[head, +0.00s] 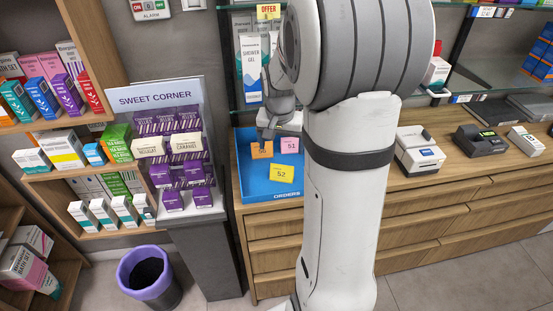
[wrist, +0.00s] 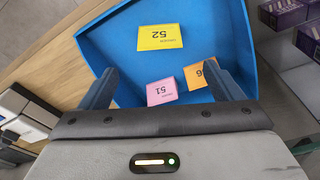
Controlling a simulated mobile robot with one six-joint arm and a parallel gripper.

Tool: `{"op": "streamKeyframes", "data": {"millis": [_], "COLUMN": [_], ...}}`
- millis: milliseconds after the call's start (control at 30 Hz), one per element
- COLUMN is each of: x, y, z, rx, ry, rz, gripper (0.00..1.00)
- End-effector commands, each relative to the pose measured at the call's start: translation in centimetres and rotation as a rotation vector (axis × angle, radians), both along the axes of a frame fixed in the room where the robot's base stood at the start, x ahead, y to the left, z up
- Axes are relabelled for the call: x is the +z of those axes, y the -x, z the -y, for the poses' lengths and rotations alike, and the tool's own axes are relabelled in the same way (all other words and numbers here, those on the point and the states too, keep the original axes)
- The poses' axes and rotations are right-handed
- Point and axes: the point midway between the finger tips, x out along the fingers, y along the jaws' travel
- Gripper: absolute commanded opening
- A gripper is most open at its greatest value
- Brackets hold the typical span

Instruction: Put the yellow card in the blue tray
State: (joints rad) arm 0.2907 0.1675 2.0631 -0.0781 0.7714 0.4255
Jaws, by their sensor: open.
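The yellow card (head: 282,173), marked 52, lies flat inside the blue tray (head: 268,193), near the wall marked ORDERS. It also shows in the wrist view (wrist: 160,37), on the floor of the tray (wrist: 118,35) beyond my fingertips and apart from them. My gripper (wrist: 160,70) is open over the tray, pointing down, with nothing held between its fingers. In the head view my gripper (head: 268,135) is over the back part of the tray, partly hidden by its own wrist.
A pink card (head: 290,146) marked 51 and an orange card (head: 262,150) also lie in the tray, close to my fingers. A purple sweets stand (head: 155,98) is left of the tray. Card terminals and a white box (head: 420,148) stand on the counter to the right.

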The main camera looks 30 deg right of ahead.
Motion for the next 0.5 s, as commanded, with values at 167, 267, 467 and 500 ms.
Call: {"op": "streamKeyframes", "data": {"millis": [167, 267, 467, 500], "x": [2.8, 4.8, 7.0, 7.1], "y": [2.7, 5.7, 12.6, 13.8], "z": [-3.0, -5.8, -10.4, -11.0], "rx": [0.109, 0.221, 0.453, 0.493], "ry": [0.008, 0.015, 0.03, 0.032], "rz": [0.024, 0.047, 0.086, 0.093], "gripper": [0.86, 0.86, 0.86, 0.86]}}
